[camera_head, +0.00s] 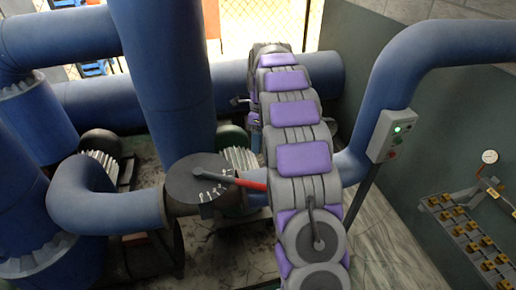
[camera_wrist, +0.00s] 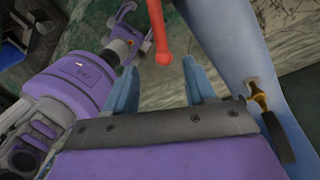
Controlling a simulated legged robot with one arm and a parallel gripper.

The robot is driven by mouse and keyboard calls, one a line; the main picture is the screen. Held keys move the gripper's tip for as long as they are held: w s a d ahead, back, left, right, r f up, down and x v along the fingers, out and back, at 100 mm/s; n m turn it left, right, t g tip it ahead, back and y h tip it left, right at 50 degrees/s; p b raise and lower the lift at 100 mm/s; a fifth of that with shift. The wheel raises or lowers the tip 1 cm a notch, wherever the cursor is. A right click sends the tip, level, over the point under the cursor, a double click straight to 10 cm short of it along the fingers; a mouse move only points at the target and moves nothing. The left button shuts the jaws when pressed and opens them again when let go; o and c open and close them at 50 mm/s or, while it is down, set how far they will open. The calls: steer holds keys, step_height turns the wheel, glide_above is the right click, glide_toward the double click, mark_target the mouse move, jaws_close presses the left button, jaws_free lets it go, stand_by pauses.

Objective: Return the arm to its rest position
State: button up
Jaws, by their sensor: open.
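My purple and grey arm reaches forward through the middle of the head view, away from the camera. My gripper (camera_wrist: 164,78) shows in the wrist view with its two blue fingers apart and nothing held. A red handle (camera_wrist: 162,35) with a rounded end points down toward the gap between the fingers. I cannot tell how far beyond the fingers it is. In the head view a red lever handle (camera_head: 250,184) sticks out from a round dark plate (camera_head: 198,178) and ends beside my arm.
Large blue pipes (camera_head: 165,70) stand left and behind my arm; another blue pipe (camera_head: 385,85) rises at right. A rack with brass fittings (camera_head: 465,230) and a gauge (camera_head: 489,157) is at right. A brass valve (camera_wrist: 256,92) is beside my gripper.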

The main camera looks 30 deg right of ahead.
steer(key=shift+a+r, duration=0.1)
steer(key=shift+r, duration=0.15)
stand_by(0.4)
steer(key=s+a+r+n+b, duration=0.2)
steer(key=s+a+r+n, duration=0.2)
steer(key=s+a+n, duration=1.1)
steer(key=s+a+f+n, duration=0.2)
steer(key=s+n, duration=0.2)
steer(key=s, duration=0.4)
steer(key=s+a+f+n+h+b, duration=0.1)
steer(key=s+n, duration=0.3)
steer(key=s, duration=0.4)
steer(key=s+a+f+n+b, duration=0.1)
steer(key=s+a+f+n, duration=0.2)
steer(key=s, duration=0.5)
steer(key=shift+s+f+n+h, duration=0.2)
steer(key=shift+n+h, duration=0.1)
steer(key=shift+n, duration=0.3)
steer(key=shift+w, duration=0.15)
stand_by(1.4)
